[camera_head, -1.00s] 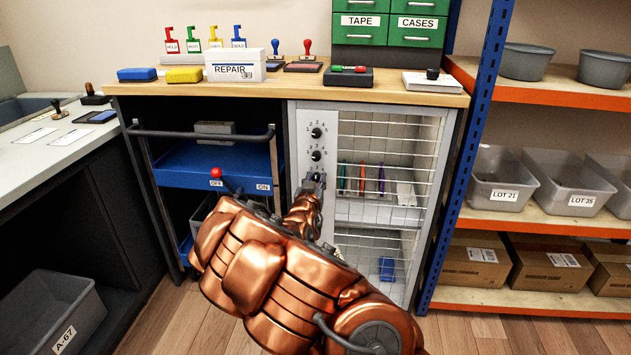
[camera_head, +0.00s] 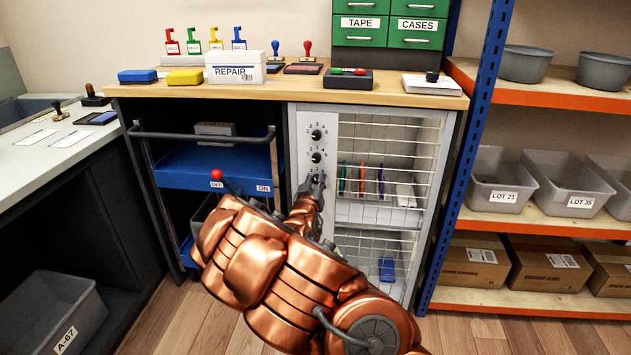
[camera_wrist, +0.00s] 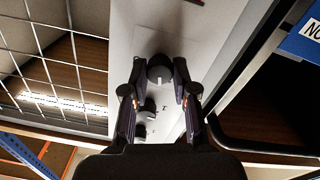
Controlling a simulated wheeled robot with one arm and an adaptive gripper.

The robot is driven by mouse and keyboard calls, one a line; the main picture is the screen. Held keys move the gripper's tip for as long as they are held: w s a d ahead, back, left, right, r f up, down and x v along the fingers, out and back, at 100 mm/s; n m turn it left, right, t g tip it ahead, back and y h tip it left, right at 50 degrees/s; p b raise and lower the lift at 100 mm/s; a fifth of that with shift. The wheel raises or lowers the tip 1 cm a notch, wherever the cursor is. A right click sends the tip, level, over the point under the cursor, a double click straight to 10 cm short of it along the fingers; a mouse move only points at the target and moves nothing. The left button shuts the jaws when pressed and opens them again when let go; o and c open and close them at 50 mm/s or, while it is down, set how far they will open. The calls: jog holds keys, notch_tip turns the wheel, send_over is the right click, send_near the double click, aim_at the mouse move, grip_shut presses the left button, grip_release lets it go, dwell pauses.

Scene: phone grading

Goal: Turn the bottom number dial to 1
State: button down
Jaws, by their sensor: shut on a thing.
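A white dial panel (camera_head: 304,130) on the left of the wire-front cabinet carries three black number dials in a column. The top dial (camera_head: 316,134) and middle dial (camera_head: 316,157) are uncovered. My gripper (camera_head: 316,181) is at the bottom dial and partly hides it and its numbers in the head view. In the wrist view my gripper (camera_wrist: 160,80) has its two fingers on either side of the bottom dial (camera_wrist: 160,68), shut on it. A light pointer mark shows on that dial. I cannot read which number it points to.
The wire door (camera_head: 388,150) is just right of the dials. A blue cart (camera_head: 215,165) with a red-knobbed lever (camera_head: 217,174) marked OFF and ON stands to the left. The wooden worktop (camera_head: 290,94) overhangs the panel. A blue shelf post (camera_head: 468,155) is at right.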

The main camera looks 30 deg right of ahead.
jog(key=n+p, duration=0.1)
jog(key=n, duration=0.5)
jog(key=shift+f+n, duration=0.1)
jog(key=shift+n, duration=0.2)
jog(key=n, duration=0.6)
jog(key=shift+n, duration=0.3)
jog(key=c, duration=0.9)
grip_release()
jog(key=shift+s+a, duration=0.1)
jog(key=v, duration=0.7)
jog(key=shift+s+f, duration=0.1)
jog(key=shift+s, duration=0.05)
